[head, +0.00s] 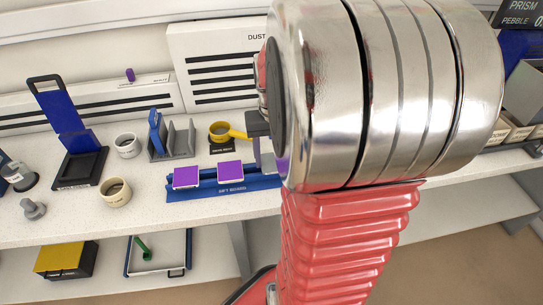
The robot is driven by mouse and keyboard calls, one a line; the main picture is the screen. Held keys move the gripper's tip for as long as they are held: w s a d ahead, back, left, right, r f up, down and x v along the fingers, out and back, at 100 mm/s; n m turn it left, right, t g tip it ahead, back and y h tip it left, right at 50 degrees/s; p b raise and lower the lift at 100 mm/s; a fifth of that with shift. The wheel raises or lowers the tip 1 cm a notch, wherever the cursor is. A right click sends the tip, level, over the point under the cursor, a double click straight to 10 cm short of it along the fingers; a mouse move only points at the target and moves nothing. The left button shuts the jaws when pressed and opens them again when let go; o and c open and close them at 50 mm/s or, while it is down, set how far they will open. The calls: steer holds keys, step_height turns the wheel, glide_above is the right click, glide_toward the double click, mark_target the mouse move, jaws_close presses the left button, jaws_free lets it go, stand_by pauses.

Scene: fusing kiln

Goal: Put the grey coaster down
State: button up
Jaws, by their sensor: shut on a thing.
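My gripper (258,138) is at the right end of the blue board, mostly hidden behind my large arm joint. Its dark end shows at the joint's left edge. A pale grey upright piece, apparently the grey coaster (266,156), shows just below it, above the board; its right part is hidden. My gripper is shut on it. The fingertips cannot be seen clearly. The blue board (222,191) lies near the counter's front edge. It carries two purple coasters (186,177) (230,171) side by side.
A grey slotted rack (183,142) holds a blue piece. A yellow ladle (219,131) rests behind the board. A lower shelf (211,256) holds a yellow-topped box (62,260).

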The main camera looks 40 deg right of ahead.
mark_target(271, 163)
steer(key=shift+f, duration=0.55)
steer(key=o, duration=1.7)
steer(key=shift+o, duration=0.2)
step_height(271, 163, up, 13)
steer(key=shift+a+r, duration=0.1)
steer(key=s+a+n+t, duration=0.2)
steer(key=a+n, duration=0.1)
steer(key=a, duration=0.8)
steer(key=s+a+f+n+t, duration=0.1)
steer(key=s+a+n+t, duration=0.1)
steer(key=a, duration=1)
steer(key=shift+s+a+n+t, duration=0.15)
steer(key=shift+a+n+t, duration=0.15)
steer(key=shift+n+t, duration=0.55)
